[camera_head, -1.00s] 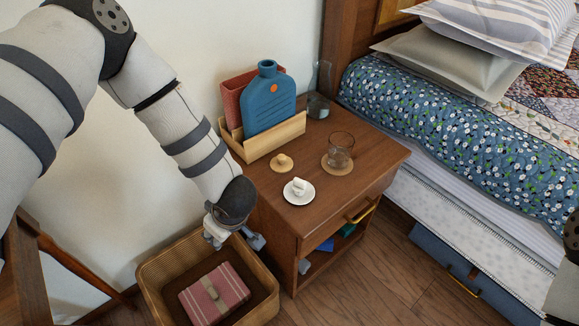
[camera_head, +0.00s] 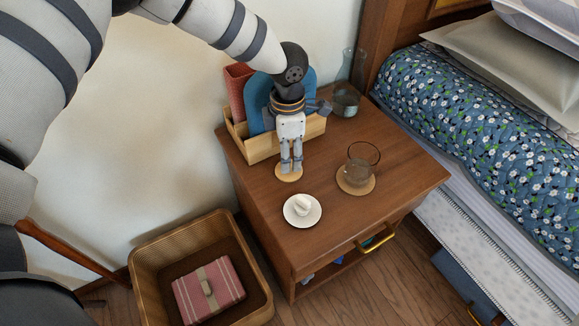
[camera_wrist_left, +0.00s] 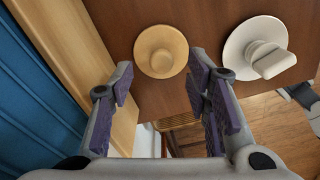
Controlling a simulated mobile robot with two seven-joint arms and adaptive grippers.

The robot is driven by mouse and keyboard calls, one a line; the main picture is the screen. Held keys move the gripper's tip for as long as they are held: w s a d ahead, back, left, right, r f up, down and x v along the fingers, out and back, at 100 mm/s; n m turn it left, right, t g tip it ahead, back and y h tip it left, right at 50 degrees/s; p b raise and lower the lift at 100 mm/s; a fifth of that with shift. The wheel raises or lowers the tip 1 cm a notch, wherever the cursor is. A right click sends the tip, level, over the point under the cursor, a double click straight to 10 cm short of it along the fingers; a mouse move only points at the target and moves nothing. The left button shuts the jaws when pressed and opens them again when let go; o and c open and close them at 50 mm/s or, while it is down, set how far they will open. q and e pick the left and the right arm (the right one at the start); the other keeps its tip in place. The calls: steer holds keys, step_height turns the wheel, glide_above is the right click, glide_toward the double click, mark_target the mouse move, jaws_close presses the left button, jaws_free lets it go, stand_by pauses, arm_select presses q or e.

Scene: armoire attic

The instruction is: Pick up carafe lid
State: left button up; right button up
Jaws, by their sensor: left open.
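The carafe lid (camera_head: 283,178), a round light-wood disc with a knob, lies on the nightstand in front of the wooden caddy. The left wrist view shows its whole top (camera_wrist_left: 161,52). My left gripper (camera_head: 291,168) points down over the lid and partly hides it in the head view. In the left wrist view the open fingers (camera_wrist_left: 162,78) stand apart, with the lid beyond and between them; I see no grip on it. The glass carafe (camera_head: 347,97) stands at the back of the nightstand. My right gripper is out of view.
A white dish (camera_head: 314,214) with a small white object is close to the lid. A glass (camera_head: 362,165) stands on a round coaster to the right. A wicker basket (camera_head: 261,280) is on the floor.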

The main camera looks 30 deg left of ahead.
mark_target(292, 177)
arm_select(q)
step_height(292, 177, down, 3)
steer(key=shift+d+f, duration=0.1)
steer(key=shift+f, duration=0.05)
jaws_close()
